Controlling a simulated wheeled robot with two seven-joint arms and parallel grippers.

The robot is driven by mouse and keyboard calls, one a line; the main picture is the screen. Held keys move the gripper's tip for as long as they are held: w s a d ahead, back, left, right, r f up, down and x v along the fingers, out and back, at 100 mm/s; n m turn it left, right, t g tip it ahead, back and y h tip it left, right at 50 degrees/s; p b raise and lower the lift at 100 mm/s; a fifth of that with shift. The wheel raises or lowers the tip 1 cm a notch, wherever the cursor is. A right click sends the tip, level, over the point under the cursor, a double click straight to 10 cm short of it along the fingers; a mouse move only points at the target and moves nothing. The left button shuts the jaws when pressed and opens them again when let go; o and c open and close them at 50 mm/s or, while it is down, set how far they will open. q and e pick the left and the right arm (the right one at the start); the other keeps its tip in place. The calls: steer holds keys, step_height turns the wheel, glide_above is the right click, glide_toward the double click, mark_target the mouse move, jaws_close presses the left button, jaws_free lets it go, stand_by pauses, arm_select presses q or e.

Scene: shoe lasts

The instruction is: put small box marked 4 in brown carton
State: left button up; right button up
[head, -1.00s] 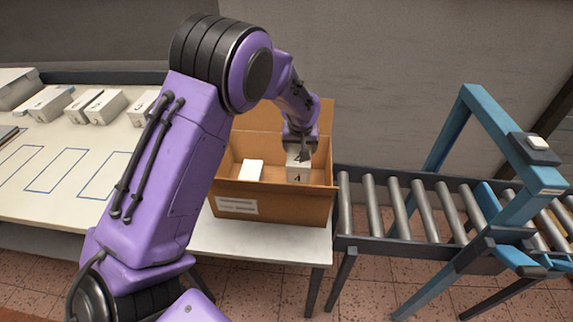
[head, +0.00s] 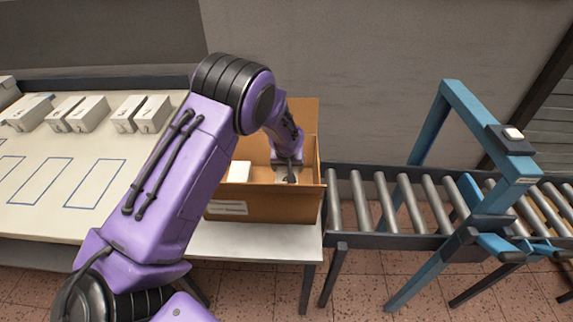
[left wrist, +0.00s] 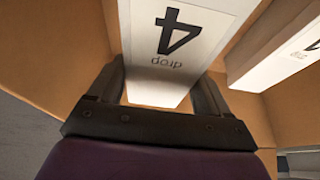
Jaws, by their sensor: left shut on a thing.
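The small white box marked 4 (left wrist: 180,45) is between the fingers of my left gripper (left wrist: 165,90), which is shut on it. In the head view the left gripper (head: 288,167) reaches down inside the open brown carton (head: 262,207), in its right part. There the box (head: 286,176) shows only its upper part; the carton's front wall hides the rest, so I cannot tell whether it touches the bottom. Another white box (head: 239,171) stands in the carton to the left, apart from it. My right gripper is not in view.
Several white boxes (head: 88,114) lie on the pale table (head: 40,218) at the left, with blue outlined rectangles in front. A roller conveyor (head: 410,205) with a blue frame (head: 470,125) stands right of the carton.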

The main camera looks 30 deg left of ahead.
arm_select(q)
steer(key=shift+f, duration=0.2)
steer(key=o, duration=1.1)
steer(key=shift+r, duration=0.1)
steer(key=shift+r, duration=0.1)
steer(key=v, duration=1.3)
steer(key=shift+w+a, duration=0.1)
